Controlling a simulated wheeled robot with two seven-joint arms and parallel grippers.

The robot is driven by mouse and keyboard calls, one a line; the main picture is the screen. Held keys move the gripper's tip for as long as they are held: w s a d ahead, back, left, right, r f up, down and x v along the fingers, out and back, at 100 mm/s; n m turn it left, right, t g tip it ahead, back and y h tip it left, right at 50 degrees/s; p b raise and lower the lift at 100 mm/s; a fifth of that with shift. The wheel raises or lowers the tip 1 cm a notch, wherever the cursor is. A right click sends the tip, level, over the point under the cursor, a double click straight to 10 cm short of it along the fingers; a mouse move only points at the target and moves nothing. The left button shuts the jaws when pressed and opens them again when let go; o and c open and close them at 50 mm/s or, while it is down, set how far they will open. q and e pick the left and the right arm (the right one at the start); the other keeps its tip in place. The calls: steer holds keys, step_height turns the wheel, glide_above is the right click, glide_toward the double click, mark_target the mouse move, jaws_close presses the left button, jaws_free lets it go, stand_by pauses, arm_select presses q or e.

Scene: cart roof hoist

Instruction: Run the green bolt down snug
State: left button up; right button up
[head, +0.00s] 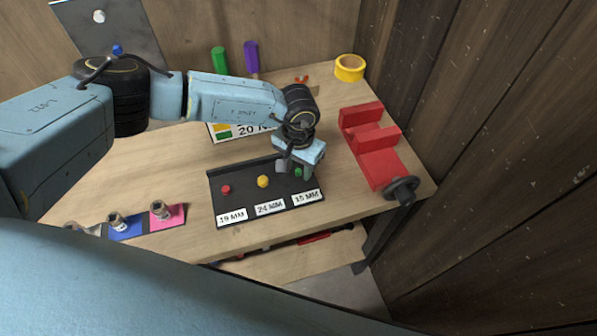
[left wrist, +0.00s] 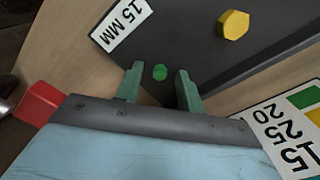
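The green bolt (head: 298,171) stands on the black plate (head: 244,207) above its 15 MM label. In the left wrist view the green bolt (left wrist: 160,72) sits between the tips of my left gripper (left wrist: 160,82), with a gap on both sides. My left gripper (head: 294,168) is open over the right end of the plate and holds nothing. A yellow bolt (head: 263,182) and a red bolt (head: 226,189) stand on the same plate, above the 24 MM and 19 MM labels. How far the green bolt is screwed in cannot be told. My right gripper is not in view.
A red vise (head: 376,150) stands right of the plate. Sockets stand on a blue mat (head: 130,231) and a pink mat (head: 176,219) at the front left. A label card (head: 219,135), green and purple handles and yellow tape (head: 349,67) are at the back. Wooden walls bound the bench.

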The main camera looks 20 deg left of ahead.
mark_target(298, 170)
arm_select(q)
step_height(298, 170, up, 7)
steer(key=p, duration=0.3)
steer(key=shift+p, duration=0.4)
steer(key=shift+a, duration=0.1)
stand_by(1.0)
